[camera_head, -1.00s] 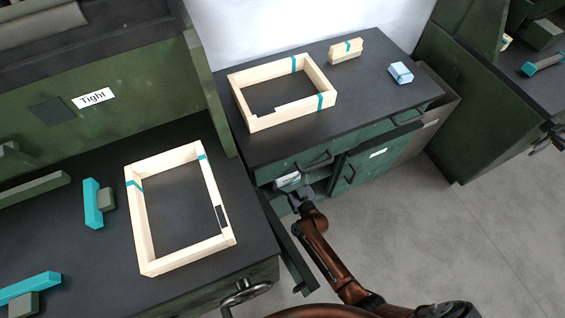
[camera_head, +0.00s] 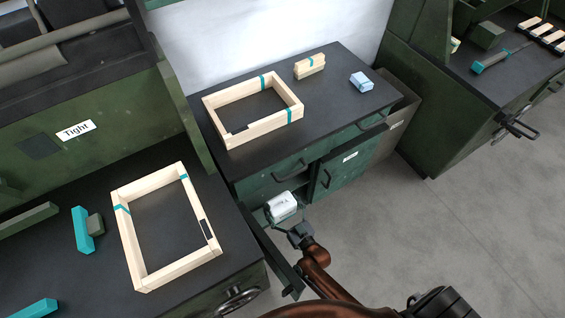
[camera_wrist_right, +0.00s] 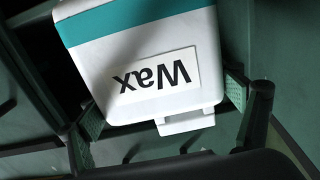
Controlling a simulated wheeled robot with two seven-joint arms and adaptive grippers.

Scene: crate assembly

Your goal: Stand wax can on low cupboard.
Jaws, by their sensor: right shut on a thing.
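The wax can (camera_head: 282,206) is white in the head view, in front of the low cupboard's open left compartment. In the right wrist view the wax can (camera_wrist_right: 135,50) has a teal band and an upside-down "Wax" label. My right gripper (camera_head: 291,222) is shut on it, with one finger on each side in the wrist view (camera_wrist_right: 162,108). The low cupboard (camera_head: 335,112) has a dark top and green front; the can is below its top. My left gripper is not in view.
On the cupboard top are a wooden frame (camera_head: 226,103), a small wooden block stack (camera_head: 309,67) and a pale blue box (camera_head: 361,82). The top's front right part is clear. An open cupboard door (camera_head: 277,256) stands beside my right arm. Another wooden frame (camera_head: 131,243) lies on the left bench.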

